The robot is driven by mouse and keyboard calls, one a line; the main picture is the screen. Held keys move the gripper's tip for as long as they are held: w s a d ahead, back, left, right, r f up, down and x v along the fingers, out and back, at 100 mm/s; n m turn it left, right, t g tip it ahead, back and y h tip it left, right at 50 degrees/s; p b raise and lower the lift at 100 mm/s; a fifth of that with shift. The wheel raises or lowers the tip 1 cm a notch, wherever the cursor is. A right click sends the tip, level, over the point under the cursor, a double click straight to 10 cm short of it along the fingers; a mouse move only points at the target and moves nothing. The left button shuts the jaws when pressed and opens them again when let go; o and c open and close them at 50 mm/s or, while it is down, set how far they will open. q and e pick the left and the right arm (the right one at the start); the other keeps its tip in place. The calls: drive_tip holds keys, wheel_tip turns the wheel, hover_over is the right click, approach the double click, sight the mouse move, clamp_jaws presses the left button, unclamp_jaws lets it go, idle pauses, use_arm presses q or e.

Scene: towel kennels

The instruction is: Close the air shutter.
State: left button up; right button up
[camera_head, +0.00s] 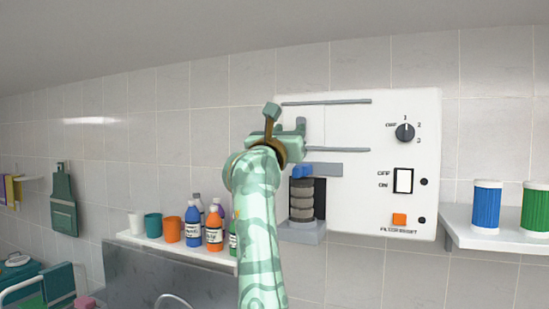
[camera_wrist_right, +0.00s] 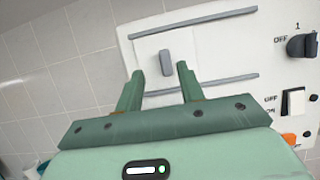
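The air shutter is on a white wall panel (camera_head: 385,125), between an upper rail (camera_head: 340,102) and a lower rail (camera_head: 345,150). In the wrist view its upright grey handle (camera_wrist_right: 166,63) stands between the rails, on a pale plate (camera_wrist_right: 150,47) whose edges are hard to make out. My right gripper (camera_head: 301,138) is in front of the left part of the panel. In the wrist view the right gripper (camera_wrist_right: 160,78) is open, with its fingers apart and the handle beyond the gap between the tips. Nothing is held. My left gripper is not in view.
The panel also bears a rotary knob (camera_head: 404,132), a rocker switch (camera_head: 403,181) and an orange button (camera_head: 399,219). A grey ribbed cylinder (camera_head: 301,205) sits below the rails. Bottles and cups stand on a left shelf (camera_head: 150,240); blue and green spools stand on a right shelf (camera_head: 460,226).

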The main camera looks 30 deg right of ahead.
drive_tip(key=b+v, duration=0.2)
drive_tip(key=v, duration=0.7)
drive_tip(key=shift+a+b, duration=0.3)
drive_tip(key=shift+f, duration=0.1)
